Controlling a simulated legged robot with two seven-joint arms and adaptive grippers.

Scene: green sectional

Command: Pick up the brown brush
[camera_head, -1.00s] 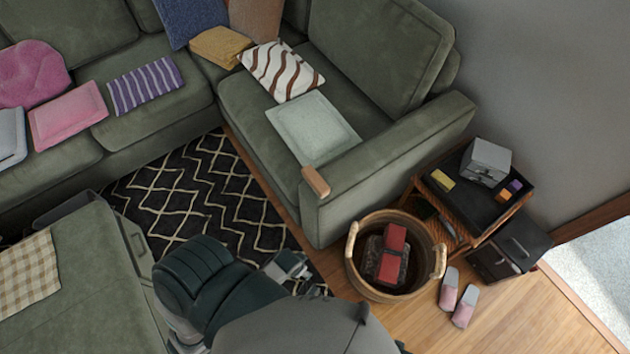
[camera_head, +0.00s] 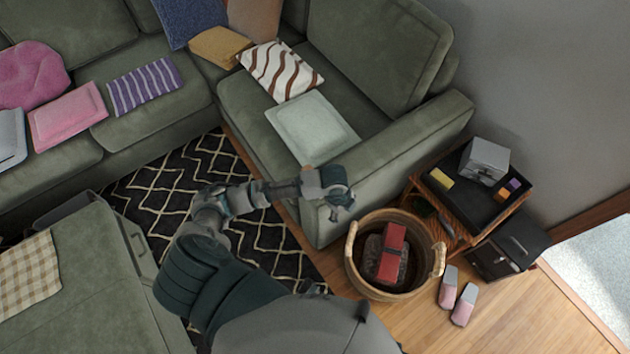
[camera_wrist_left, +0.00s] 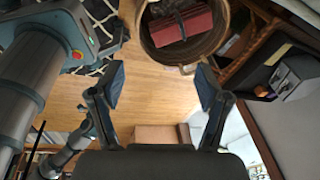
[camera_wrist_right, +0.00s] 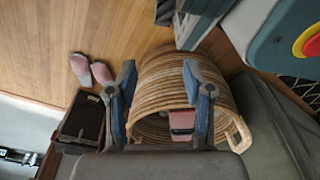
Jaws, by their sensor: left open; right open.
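The brown brush (camera_head: 308,168) lies on the front end of the sofa armrest; only a small brown edge shows in the head view, and my left gripper hides the rest. My left gripper (camera_head: 340,197) is over the front end of that armrest, beside and in front of the brush; contact cannot be told. In the left wrist view my left gripper (camera_wrist_left: 160,84) is open, with only wooden floor between its fingers and no brush in sight. In the right wrist view my right gripper (camera_wrist_right: 160,82) is open and empty, low in front of the wicker basket.
The round wicker basket (camera_head: 352,262), holding a red item (camera_head: 391,252), stands on the floor right of the armrest. A side table with a black tray (camera_head: 478,203) and pink slippers (camera_head: 464,303) are further right. A pale cushion (camera_head: 312,127) lies on the seat behind.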

